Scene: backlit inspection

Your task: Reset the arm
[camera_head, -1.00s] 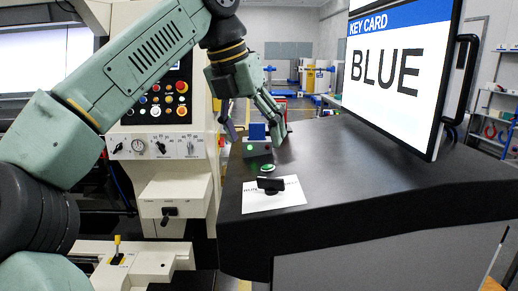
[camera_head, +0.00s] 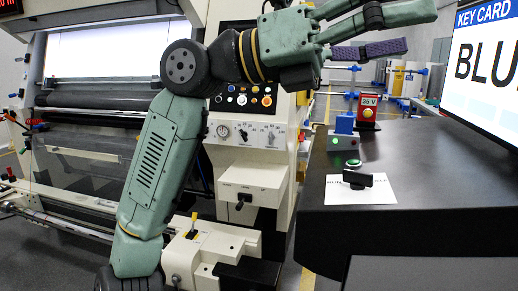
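My gripper (camera_head: 420,29) is raised in the upper right of the head view, pointing right. Its fingers are spread apart, with a ribbed purple pad on the lower one, and nothing shows between them. My arm (camera_head: 160,155) rises from the bottom, bends at a dark elbow joint and runs right to the gripper. The gripper appears above the level of the dark counter (camera_head: 440,185), apart from the things on it.
A screen (camera_head: 490,65) hangs right. A cream machine (camera_head: 250,180) stands behind my arm.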

